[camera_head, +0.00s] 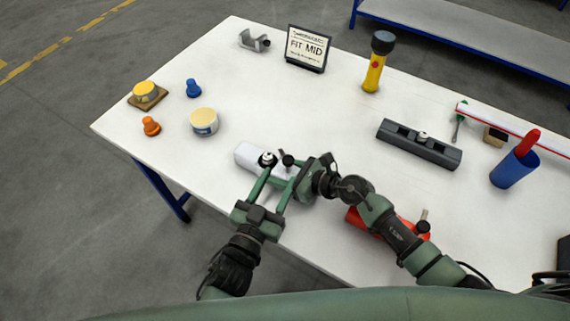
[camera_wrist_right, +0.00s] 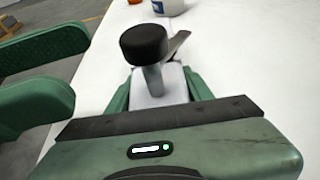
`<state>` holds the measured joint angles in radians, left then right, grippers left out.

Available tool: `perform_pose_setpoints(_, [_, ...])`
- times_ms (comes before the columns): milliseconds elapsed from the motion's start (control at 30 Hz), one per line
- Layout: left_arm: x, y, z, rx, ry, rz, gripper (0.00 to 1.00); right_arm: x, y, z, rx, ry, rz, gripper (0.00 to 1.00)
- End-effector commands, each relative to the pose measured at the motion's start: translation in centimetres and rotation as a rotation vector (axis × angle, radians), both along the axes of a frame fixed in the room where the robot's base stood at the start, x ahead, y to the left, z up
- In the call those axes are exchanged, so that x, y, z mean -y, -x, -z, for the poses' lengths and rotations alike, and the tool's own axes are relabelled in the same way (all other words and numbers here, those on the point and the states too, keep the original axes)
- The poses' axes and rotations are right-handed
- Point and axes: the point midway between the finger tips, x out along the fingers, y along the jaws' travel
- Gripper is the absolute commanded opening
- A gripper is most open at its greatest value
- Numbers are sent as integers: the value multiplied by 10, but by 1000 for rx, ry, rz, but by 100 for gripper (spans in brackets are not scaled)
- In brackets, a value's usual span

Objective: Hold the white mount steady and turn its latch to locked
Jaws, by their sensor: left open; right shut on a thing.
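The white mount (camera_head: 247,155) lies near the table's front edge, partly covered by my grippers. It also shows in the right wrist view (camera_wrist_right: 150,92), between my right gripper's green fingers. A black knob (camera_wrist_right: 144,42) on a grey post stands over it, with a dark flat lever (camera_wrist_right: 178,43) beside it. I cannot tell the latch's setting. My right gripper (camera_head: 293,178) is shut on the mount from the right. My left gripper (camera_head: 272,181) is open, its two fingers reaching up to the mount from the front; in the wrist view these fingers (camera_wrist_right: 42,78) are left of the knob, apart from it.
A red part (camera_head: 385,222) lies beneath my right arm. A dark grey rail (camera_head: 418,146), blue cup (camera_head: 512,169) and yellow flashlight (camera_head: 375,70) stand right. A sign (camera_head: 307,48) and grey bracket (camera_head: 254,41) are at the back. A round tin (camera_head: 204,122) is left.

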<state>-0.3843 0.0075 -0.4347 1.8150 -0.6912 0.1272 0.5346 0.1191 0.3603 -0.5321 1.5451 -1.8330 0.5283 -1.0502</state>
Motion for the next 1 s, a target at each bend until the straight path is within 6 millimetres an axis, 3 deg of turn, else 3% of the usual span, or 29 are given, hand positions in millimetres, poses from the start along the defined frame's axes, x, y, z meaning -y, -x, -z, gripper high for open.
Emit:
perform_pose_setpoints(100, [-11, 22, 0, -3, 1, 0, 47, 0, 0, 0, 1, -1, 0, 2])
perform_pose_setpoints(300, [-22, 41, 0, -1, 0, 0, 47, 0, 0, -1, 1, -1, 0, 2])
perform_pose_setpoints(767, [-22, 44, -2, -7, 29, 5, 49, 0, 0, -1, 1, -1, 0, 2])
perform_pose_setpoints(867, [-18, 44, -8, -42, 142, 23, 49, 0, 0, -1, 1, -1, 0, 2])
perform_pose_setpoints(1000, [-9, 46, -25, -160, 465, 75, 49, 0, 0, -1, 1, -1, 0, 2])
